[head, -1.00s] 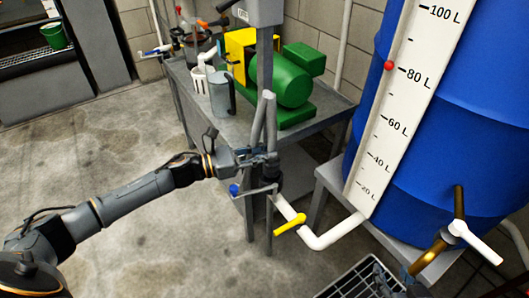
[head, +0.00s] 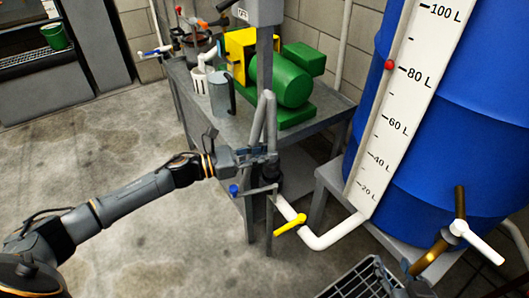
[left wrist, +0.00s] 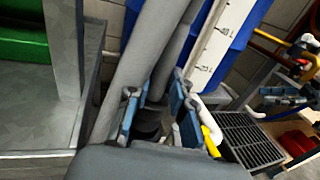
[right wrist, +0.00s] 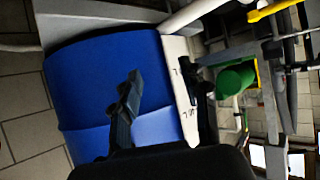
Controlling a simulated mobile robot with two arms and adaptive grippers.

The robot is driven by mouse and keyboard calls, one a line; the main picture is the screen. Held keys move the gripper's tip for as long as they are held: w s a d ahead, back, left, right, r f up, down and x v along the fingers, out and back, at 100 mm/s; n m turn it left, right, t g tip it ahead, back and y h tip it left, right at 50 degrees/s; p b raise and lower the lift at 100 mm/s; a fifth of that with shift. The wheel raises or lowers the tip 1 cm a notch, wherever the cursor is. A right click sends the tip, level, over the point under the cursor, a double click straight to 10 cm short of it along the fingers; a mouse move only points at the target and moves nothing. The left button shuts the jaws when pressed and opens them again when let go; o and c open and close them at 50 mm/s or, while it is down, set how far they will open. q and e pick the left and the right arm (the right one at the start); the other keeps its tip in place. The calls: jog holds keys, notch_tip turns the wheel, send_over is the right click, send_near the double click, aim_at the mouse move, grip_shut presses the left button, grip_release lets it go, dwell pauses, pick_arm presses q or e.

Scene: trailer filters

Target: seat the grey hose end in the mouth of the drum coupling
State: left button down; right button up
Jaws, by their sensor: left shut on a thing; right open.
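The grey hose (head: 270,115) loops up and over, and its end part runs down between the fingers of my left gripper (head: 262,158). In the left wrist view the blue-padded fingers (left wrist: 152,110) are closed around the grey hose (left wrist: 150,45). The dark drum coupling (head: 268,187) sits just below the gripper, at the end of the white drum pipe; it also shows in the left wrist view (left wrist: 148,131). The fingers hide the hose tip, so I cannot tell whether it is inside the mouth. My right gripper (right wrist: 165,90) is open and empty near the drum.
The blue drum (head: 440,130) with its white litre scale stands at right. A yellow valve handle (head: 289,225) is on the white pipe (head: 335,235). A black grate (head: 350,280) lies at the bottom.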

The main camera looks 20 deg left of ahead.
jog(key=shift+w+r, duration=0.1)
jog(key=shift+w, duration=0.05)
pick_arm(q)
jog(key=shift+f+b, duration=0.3)
jog(key=shift+f, duration=0.05)
pick_arm(e)
jog(key=shift+w+a+r+t+y, duration=0.2)
jog(key=shift+w+r+t, duration=0.25)
jog(key=shift+r, duration=0.2)
jog(key=shift+w+a+r+t+y, duration=0.1)
jog(key=shift+w+a+r+t, duration=0.1)
jog(key=shift+w+r+t, duration=0.3)
jog(key=shift+r, duration=0.25)
pick_arm(q)
jog(key=shift+f+b, duration=0.55)
pick_arm(e)
jog(key=shift+w+a+r+t+y, duration=0.2)
jog(key=shift+w+r+t, duration=0.1)
jog(key=shift+r+t, duration=0.2)
jog(key=shift+w+a+r+t+y, duration=0.1)
jog(key=shift+w+r+t+y, duration=0.15)
jog(key=shift+r+t, duration=0.25)
